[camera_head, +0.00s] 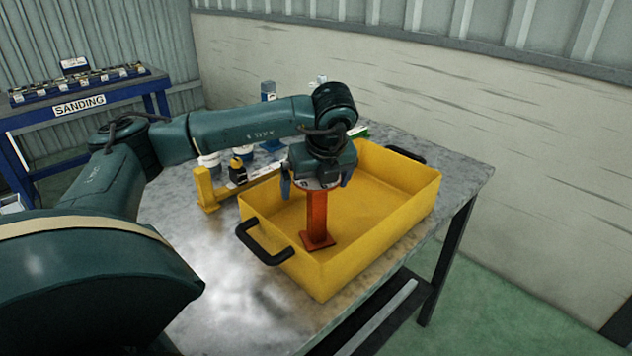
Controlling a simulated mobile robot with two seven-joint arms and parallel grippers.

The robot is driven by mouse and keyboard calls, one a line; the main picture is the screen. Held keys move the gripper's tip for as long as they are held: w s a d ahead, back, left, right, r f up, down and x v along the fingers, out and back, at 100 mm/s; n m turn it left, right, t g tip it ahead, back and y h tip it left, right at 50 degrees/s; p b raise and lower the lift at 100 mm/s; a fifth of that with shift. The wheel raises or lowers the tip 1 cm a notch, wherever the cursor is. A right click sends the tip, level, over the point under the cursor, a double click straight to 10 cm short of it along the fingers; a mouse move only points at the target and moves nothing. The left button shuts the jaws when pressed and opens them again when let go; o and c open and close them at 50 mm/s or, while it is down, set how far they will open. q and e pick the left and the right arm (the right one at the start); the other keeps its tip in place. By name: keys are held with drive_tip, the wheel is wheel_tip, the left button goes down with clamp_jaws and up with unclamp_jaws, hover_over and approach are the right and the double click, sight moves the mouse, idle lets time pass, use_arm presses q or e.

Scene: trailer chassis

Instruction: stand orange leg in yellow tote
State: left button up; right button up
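The orange leg (316,216) stands upright inside the yellow tote (375,245), its flat foot plate down on the tote floor near the front left corner. My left gripper (317,188) is directly above the leg, pointing down. Its two fingers are spread wide on either side of the leg's upper end, with a visible gap to the leg, so it is open. The top of the leg is hidden behind the gripper body. My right gripper is not in view.
The tote has black handles (264,247) and sits on a grey metal table (225,285). A yellow bracket-like part (207,189) and several small containers stand behind it to the left. A blue bench marked SANDING (79,105) stands far left. The table's front left is clear.

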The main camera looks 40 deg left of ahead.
use_arm(q)
drive_tip(key=shift+r, duration=0.1)
drive_tip(key=p+v, duration=0.1)
drive_tip(key=v, duration=0.9)
drive_tip(key=shift+r, duration=0.4)
drive_tip(key=shift+d+r+p, duration=0.2)
drive_tip(key=shift+r+p, duration=0.15)
drive_tip(key=shift+p, duration=0.05)
drive_tip(key=shift+s+d+r, duration=0.15)
drive_tip(key=shift+s+r, duration=0.05)
drive_tip(key=shift+r, duration=0.05)
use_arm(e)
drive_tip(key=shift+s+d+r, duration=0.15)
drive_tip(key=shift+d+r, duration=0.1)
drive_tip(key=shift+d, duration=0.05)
use_arm(q)
drive_tip(key=shift+f, duration=0.1)
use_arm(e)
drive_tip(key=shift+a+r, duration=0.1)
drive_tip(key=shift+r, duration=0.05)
